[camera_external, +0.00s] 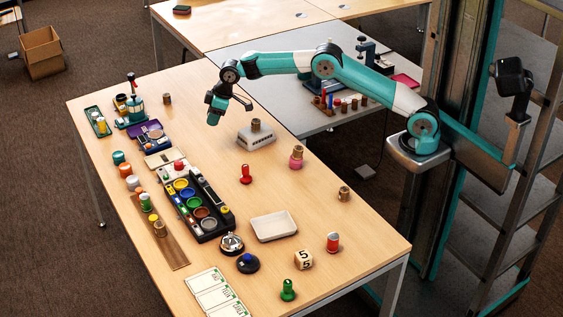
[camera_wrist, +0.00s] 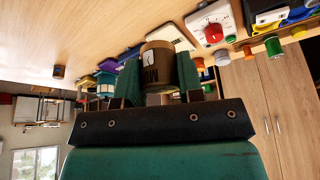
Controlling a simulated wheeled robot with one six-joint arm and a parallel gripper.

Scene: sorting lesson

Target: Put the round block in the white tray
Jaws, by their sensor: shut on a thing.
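My gripper (camera_external: 214,112) hangs from the outstretched arm above the back half of the wooden table. In the wrist view, its two teal fingers are shut on a brown round block (camera_wrist: 157,62) with dark markings and a darker rim. The block is hard to make out in the external view. The white tray (camera_external: 273,226) is a shallow rectangle on the table, empty, well to the front right of my gripper. I cannot make out the white tray in the wrist view.
A black organiser (camera_external: 213,234) with coloured cups lies left of the tray. A numbered cube (camera_external: 303,259) stands in front.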

